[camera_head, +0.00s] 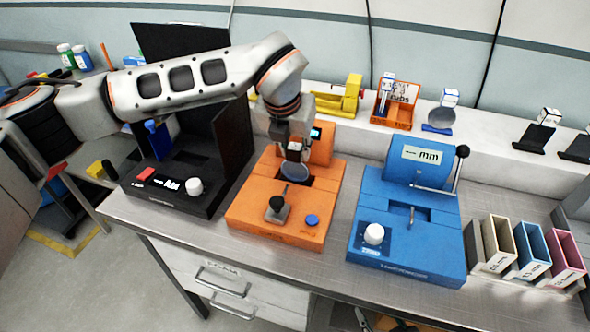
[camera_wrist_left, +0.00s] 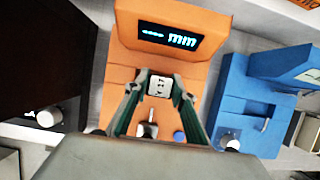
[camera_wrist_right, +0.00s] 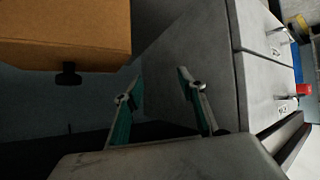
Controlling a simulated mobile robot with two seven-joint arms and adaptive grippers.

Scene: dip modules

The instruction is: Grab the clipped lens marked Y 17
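The clipped lens (camera_head: 295,171) is a pale blue-grey disc at the orange device (camera_head: 322,204), over its dark opening. Its white square tag (camera_wrist_left: 160,86) shows in the left wrist view with small dark marks that seem to read Y 17. My left gripper (camera_head: 297,150) points down above the lens. In the left wrist view its fingertips (camera_wrist_left: 160,80) close in on both sides of the tag and appear to touch it. I cannot tell whether the disc rests in the device. My right gripper (camera_wrist_right: 160,88) is open and empty, away from the bench top.
A black device (camera_head: 180,190) stands left and a blue device (camera_head: 405,245) right of the orange one. Cream, blue and pink bins (camera_head: 535,250) stand at the right. Another tagged lens (camera_head: 440,118) is on the back ledge. An orange box (camera_wrist_right: 65,30) is near my right gripper.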

